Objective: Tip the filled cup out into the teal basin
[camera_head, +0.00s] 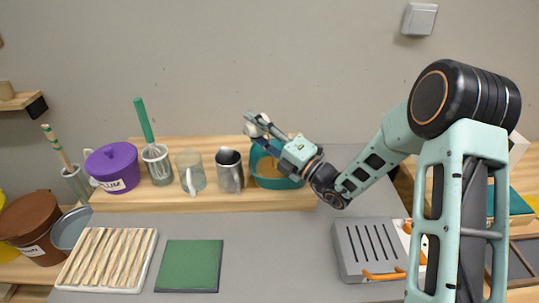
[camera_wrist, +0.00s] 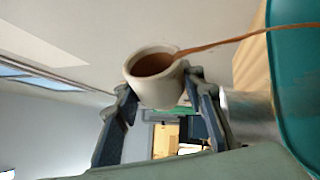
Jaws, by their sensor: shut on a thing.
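My gripper (camera_head: 256,128) is shut on a cream cup (camera_wrist: 158,93) and holds it above the teal basin (camera_head: 268,182). In the wrist view, the cup sits between the two fingers (camera_wrist: 160,85), with brown liquid (camera_wrist: 153,64) inside. A thin brown stream (camera_wrist: 240,38) runs from its lip toward the basin, which fills the right edge (camera_wrist: 295,80) of that view. The cup is tilted. In the head view it is small and partly hidden by the fingers, and the stream cannot be made out. My gripper hides part of the basin.
On the wooden riser (camera_head: 130,200), left of the basin, stand a metal pitcher (camera_head: 229,172), a glass mug (camera_head: 191,172), a whisk holder (camera_head: 157,166) and a purple lidded tub (camera_head: 113,168). In front are a slatted rack (camera_head: 108,260), a green mat (camera_head: 190,265) and a grey slotted box (camera_head: 366,250).

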